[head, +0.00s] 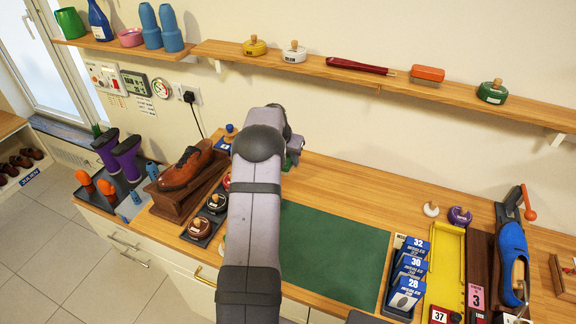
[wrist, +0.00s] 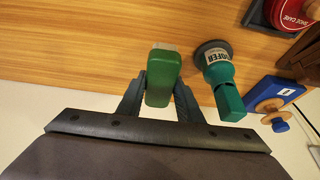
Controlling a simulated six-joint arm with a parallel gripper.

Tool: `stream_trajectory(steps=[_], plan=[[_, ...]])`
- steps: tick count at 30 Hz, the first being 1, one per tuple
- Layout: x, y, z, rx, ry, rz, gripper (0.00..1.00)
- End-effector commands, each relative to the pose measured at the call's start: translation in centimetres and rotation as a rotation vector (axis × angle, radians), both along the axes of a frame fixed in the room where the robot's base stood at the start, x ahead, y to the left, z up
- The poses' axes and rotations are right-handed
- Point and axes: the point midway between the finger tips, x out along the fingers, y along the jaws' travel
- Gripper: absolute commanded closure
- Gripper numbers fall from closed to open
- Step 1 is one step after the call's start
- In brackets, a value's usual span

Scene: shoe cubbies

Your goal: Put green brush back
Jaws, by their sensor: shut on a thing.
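A green brush (wrist: 164,80) is between the two fingers of my gripper (wrist: 160,95) in the wrist view, with a pale edge at its far end. My gripper is shut on it. The bench wood is behind it; I cannot tell whether the brush touches the bench. In the head view my arm hides most of the gripper. A bit of green (head: 296,143) shows at its right side, near the back of the bench by the wall.
A teal-capped applicator (wrist: 222,78) stands close beside the brush. A blue piece with a wooden knob (wrist: 276,104) is nearby. The green mat (head: 330,255) is clear. A brown shoe (head: 186,168) stands left of my arm. A wall shelf (head: 450,95) holds tins and an orange brush (head: 428,73).

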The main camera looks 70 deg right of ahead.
Motion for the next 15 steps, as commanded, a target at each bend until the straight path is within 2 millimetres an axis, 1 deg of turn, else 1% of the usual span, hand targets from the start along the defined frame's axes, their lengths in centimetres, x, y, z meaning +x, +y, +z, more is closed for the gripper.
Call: stream_trajectory(steps=[2,10,15], plan=[[0.0,0.1,-0.4,0.002,0.001,0.0,0.88],[0.0,0.1,-3.3,0.002,0.001,0.001,0.88],[0.0,0.0,-3.7,-0.001,0.0,0.0,0.88]])
